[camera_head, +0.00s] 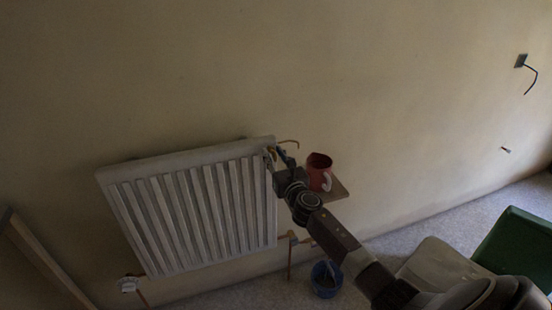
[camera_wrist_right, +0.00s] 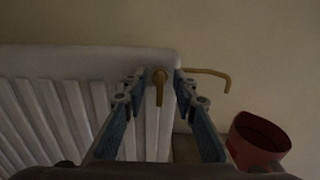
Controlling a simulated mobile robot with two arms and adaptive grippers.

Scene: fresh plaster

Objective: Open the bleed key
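The bleed key (camera_wrist_right: 160,90) is a small brass-coloured piece at the top right end of the white radiator (camera_head: 190,205). It hangs roughly upright in the right wrist view. My right gripper (camera_wrist_right: 159,78) is open, with one blue-grey finger on each side of the key and a visible gap to both. In the head view my right gripper (camera_head: 280,157) is at the radiator's top right corner and hides the key. A thin bent brass tube (camera_wrist_right: 212,74) sticks out to the right of the corner. My left gripper is not in view.
A red mug (camera_head: 318,168) stands on a small wooden shelf (camera_head: 340,189) close to the right of my gripper. A blue bucket (camera_head: 326,281) is on the floor below. A green object (camera_head: 515,250) is at the lower right. The wall above is clear.

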